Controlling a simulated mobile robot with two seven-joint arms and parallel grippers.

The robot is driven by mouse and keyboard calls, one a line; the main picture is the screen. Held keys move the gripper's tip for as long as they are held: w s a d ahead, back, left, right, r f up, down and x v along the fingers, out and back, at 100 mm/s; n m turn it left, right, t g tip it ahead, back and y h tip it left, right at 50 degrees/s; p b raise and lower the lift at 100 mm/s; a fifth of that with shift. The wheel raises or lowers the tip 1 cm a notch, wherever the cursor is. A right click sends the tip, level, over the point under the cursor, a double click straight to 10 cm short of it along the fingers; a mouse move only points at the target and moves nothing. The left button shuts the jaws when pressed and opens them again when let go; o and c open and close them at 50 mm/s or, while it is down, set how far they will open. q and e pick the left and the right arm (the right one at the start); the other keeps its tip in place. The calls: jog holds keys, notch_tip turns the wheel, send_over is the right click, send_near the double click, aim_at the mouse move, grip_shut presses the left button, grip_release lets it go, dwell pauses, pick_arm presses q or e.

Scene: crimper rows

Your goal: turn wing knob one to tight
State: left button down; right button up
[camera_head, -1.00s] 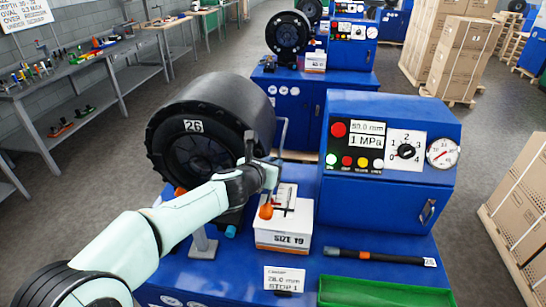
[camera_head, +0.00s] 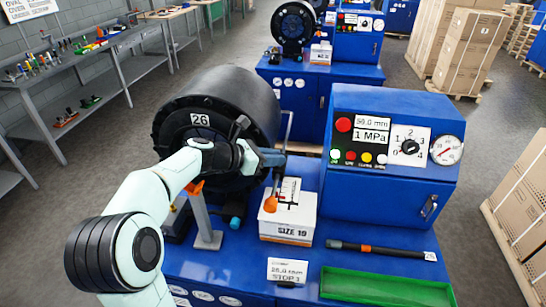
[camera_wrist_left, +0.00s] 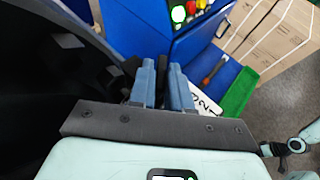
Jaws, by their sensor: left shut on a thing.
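My left gripper (camera_head: 275,158) is beside the front of the black crimper head (camera_head: 218,118), marked 26, at its right edge. In the left wrist view its two blue fingers (camera_wrist_left: 163,88) are close together with a narrow dark piece between them. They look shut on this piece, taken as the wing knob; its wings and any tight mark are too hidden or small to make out.
A white SIZE 19 box (camera_head: 288,226), an orange-ended handle (camera_head: 270,204) and a grey bent bar (camera_head: 288,130) are close to the gripper. The blue control box (camera_head: 385,190) stands at right. A black rod (camera_head: 380,250) and green tray (camera_head: 385,287) lie in front.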

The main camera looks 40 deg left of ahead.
pick_arm(q)
jog(key=shift+w+d+r, duration=0.1)
jog(key=shift+d+r, duration=0.05)
jog(key=shift+r, duration=0.05)
jog(key=c, duration=1.2)
grip_release()
jog(key=shift+o, duration=0.2)
jog(key=shift+w, duration=0.15)
jog(key=shift+f, duration=0.1)
